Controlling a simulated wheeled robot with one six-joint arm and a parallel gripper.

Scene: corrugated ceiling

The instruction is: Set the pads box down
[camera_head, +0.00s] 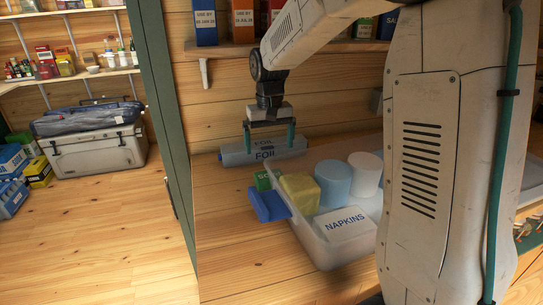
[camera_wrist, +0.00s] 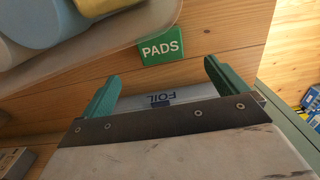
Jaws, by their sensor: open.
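The pads box is a small green box with white lettering. In the wrist view it (camera_wrist: 161,48) shows at the corner of the tray, against bare wood; in the head view it (camera_head: 263,181) is partly covered beside the yellow item. I cannot tell if it rests on the counter or on the tray edge. My gripper (camera_head: 269,142) is open, apart from the pads box, its two green fingers pointing down at the foil box (camera_head: 235,157). The foil box also shows between the fingers in the wrist view (camera_wrist: 165,99). Nothing shows as held.
A clear tray (camera_head: 312,252) holds a napkins pack (camera_head: 345,224), a yellow item (camera_head: 300,193) and blue and white rolls. A blue item (camera_head: 268,206) lies at its left edge. A shelf (camera_head: 232,49) with boxes runs above. Bare counter (camera_head: 225,235) lies front left.

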